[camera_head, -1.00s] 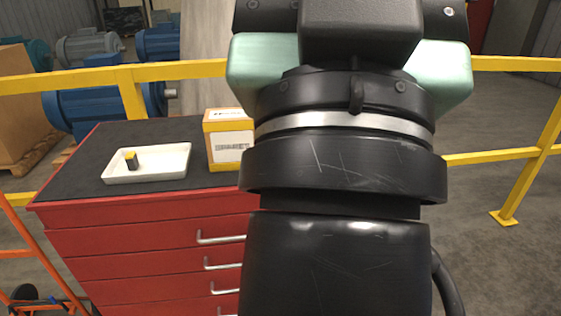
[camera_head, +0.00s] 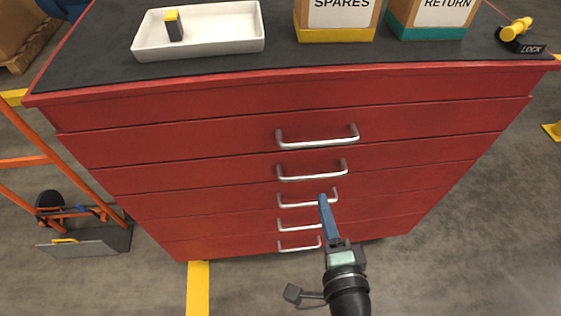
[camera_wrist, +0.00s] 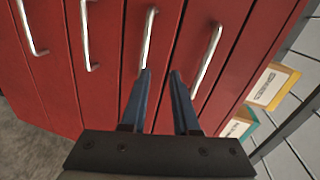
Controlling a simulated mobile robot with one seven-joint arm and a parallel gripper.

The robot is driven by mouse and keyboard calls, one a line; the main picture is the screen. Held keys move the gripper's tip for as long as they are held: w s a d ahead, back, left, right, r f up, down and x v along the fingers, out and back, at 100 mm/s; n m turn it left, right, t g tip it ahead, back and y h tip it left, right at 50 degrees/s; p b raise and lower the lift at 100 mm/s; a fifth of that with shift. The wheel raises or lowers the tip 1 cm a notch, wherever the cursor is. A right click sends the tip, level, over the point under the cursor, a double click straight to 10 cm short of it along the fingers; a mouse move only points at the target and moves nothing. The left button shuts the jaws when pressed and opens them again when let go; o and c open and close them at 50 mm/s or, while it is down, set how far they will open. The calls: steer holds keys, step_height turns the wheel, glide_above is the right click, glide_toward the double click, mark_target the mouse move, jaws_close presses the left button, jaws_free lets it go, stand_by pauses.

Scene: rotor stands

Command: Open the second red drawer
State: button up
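The red drawer cabinet (camera_head: 180,145) has a column of silver bar handles, and all its drawers look shut. The second red drawer from the top has its handle (camera_head: 312,174) just below the top drawer's handle (camera_head: 318,142). My gripper (camera_head: 323,198) is in front of the cabinet, its blue fingers pointing up toward the handles. In the wrist view my gripper (camera_wrist: 160,72) is open and empty, fingers apart. There the second handle (camera_wrist: 147,38) lies just beyond the left fingertip, and the top handle (camera_wrist: 208,60) is to the right. I see no contact with either.
An orange hand truck (camera_head: 25,162) stands left. Floor in front is clear.

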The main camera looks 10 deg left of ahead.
mark_target(307, 175)
steer(key=shift+m, duration=0.6)
steer(key=w+a+f, duration=0.1)
steer(key=w, duration=0.2)
steer(key=w+a+f, duration=0.2)
steer(key=w, duration=0.2)
steer(key=w+a+f, duration=0.1)
steer(key=w+f, duration=0.1)
steer(key=w, duration=0.1)
steer(key=shift+w+a+f, duration=0.2)
steer(key=shift+w+a, duration=0.05)
steer(key=shift+w, duration=0.15)
jaws_close()
stand_by(0.6)
